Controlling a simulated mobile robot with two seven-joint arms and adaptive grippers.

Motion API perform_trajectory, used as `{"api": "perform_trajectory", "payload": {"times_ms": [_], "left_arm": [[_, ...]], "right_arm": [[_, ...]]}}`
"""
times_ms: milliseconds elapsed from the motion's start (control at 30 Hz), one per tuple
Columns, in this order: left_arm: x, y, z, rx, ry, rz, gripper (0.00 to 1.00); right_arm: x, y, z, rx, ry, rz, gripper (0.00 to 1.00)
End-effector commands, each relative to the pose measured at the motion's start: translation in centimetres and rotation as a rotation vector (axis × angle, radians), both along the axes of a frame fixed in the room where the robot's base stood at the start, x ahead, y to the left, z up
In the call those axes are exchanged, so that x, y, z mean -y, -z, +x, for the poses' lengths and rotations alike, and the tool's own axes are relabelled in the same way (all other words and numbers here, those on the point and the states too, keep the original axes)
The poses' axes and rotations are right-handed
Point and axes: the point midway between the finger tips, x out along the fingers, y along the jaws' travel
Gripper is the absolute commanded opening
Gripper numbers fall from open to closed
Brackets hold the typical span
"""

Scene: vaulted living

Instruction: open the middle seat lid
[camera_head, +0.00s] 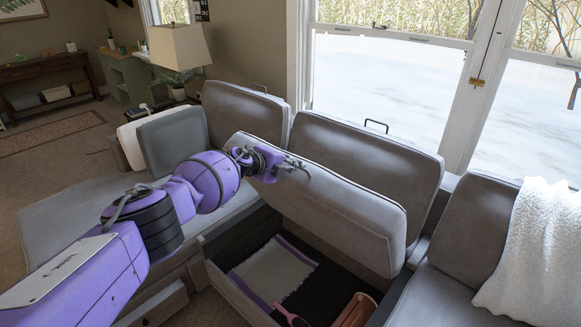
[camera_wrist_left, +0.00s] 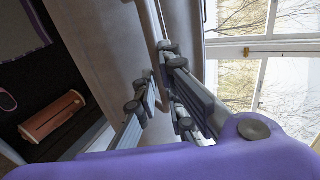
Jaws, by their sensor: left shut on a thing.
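The middle seat lid (camera_head: 325,200) is a grey cushioned panel. It is tilted up steeply, leaning back towards the backrest, and the storage box (camera_head: 235,290) below it is open to view. My left gripper (camera_head: 297,166) is at the lid's upper edge, near its left part. In the left wrist view the gripper fingers (camera_wrist_left: 160,82) are closed around what looks like a thin grey handle bar (camera_wrist_left: 152,22) beside the lid (camera_wrist_left: 105,50). The exact contact is partly hidden by the fingers. My right gripper is in neither view.
Inside the box are a grey and purple mat (camera_head: 272,270), a reddish-brown object (camera_head: 354,311) and a pink item (camera_head: 290,317). The backrest (camera_head: 372,155) stands behind the lid. A white throw (camera_head: 535,255) covers part of the right seat. A lamp (camera_head: 180,48) stands behind left.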

Motion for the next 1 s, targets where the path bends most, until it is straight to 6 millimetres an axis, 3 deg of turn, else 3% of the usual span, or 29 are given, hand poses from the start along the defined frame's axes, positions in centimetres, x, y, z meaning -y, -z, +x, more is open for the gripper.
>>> {"api": "perform_trajectory", "payload": {"times_ms": [200,233,333,700,1000], "left_arm": [[0.1,-0.2,0.0,-0.001,-0.001,-0.006,0.00],[0.1,-0.2,0.0,-0.001,-0.002,-0.006,0.13],[0.1,-0.2,0.0,0.000,-0.001,-0.005,0.26],[-0.1,-0.1,0.0,0.001,0.000,-0.001,0.27],[-1.3,-1.2,-0.9,0.007,0.000,0.006,0.27]], "right_arm": [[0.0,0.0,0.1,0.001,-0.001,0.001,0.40],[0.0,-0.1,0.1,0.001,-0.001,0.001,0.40],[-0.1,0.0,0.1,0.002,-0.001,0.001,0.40],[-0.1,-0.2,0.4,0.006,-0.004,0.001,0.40],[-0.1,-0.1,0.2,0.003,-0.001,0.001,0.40]]}}
